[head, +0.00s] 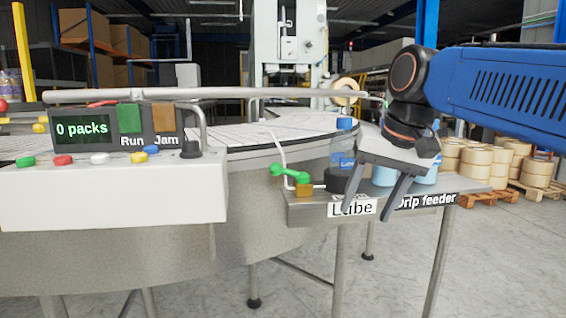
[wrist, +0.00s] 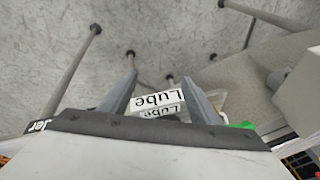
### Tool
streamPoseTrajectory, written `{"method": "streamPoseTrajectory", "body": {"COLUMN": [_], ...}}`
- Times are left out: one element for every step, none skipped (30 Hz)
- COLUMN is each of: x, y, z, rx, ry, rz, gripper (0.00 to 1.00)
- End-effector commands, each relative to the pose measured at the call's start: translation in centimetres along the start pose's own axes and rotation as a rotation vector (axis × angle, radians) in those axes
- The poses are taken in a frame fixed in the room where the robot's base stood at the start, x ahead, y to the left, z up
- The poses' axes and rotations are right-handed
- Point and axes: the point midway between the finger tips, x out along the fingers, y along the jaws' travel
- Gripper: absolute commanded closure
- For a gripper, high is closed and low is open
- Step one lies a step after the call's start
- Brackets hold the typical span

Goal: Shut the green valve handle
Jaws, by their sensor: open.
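The green valve handle (head: 289,173) is a short lever with rounded ends, on a brass-coloured valve body (head: 304,190) at the left end of a small metal shelf. It lies nearly level, pointing left of the body. A thin pale pipe rises behind it. My gripper (head: 354,214) is open and empty, fingers pointing down, to the right of the handle and in front of the shelf. In the wrist view the open fingers (wrist: 160,68) straddle the "Lube" label (wrist: 157,102). A bit of green (wrist: 241,125), probably the handle, shows right of the fingers, mostly hidden.
The shelf (head: 410,190) carries a dark round part and light-blue containers (head: 384,175), partly behind my gripper. A control box (head: 110,195) with coloured buttons and a "0 packs" display (head: 82,129) stands at left. The round conveyor table (head: 290,130) lies behind. Floor in front is clear.

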Motion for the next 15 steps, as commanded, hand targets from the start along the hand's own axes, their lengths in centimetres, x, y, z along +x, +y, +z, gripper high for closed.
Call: {"method": "streamPoseTrajectory", "body": {"x": [-1.6,-2.4,-3.6,-4.5,-5.3,-6.4,-7.2,-7.9,-8.9,-9.6,-10.3,-11.2,-11.8,-12.4,-13.2], "y": [-1.6,-2.4,-3.5,-4.3,-5.2,-6.2,-7.0,-7.8,-8.8,-9.5,-10.3,-11.3,-11.9,-12.6,-13.4], "z": [-1.6,-2.4,-3.3,-4.0,-4.7,-5.5,-6.2,-6.7,-7.5,-8.0,-8.5,-9.1,-9.6,-10.0,-10.5], "rx": [0.014,0.025,0.04,0.049,0.059,0.071,0.08,0.089,0.1,0.107,0.115,0.124,0.131,0.138,0.144], "ry": [-0.013,-0.022,-0.034,-0.043,-0.053,-0.064,-0.074,-0.085,-0.097,-0.108,-0.118,-0.131,-0.14,-0.15,-0.161], "rz": [-0.013,-0.019,-0.027,-0.034,-0.04,-0.047,-0.052,-0.057,-0.063,-0.067,-0.07,-0.076,-0.079,-0.081,-0.084], "gripper": [0.44,0.44,0.44,0.44,0.44,0.44,0.44,0.44,0.44,0.44,0.44,0.44,0.44,0.44,0.44]}}
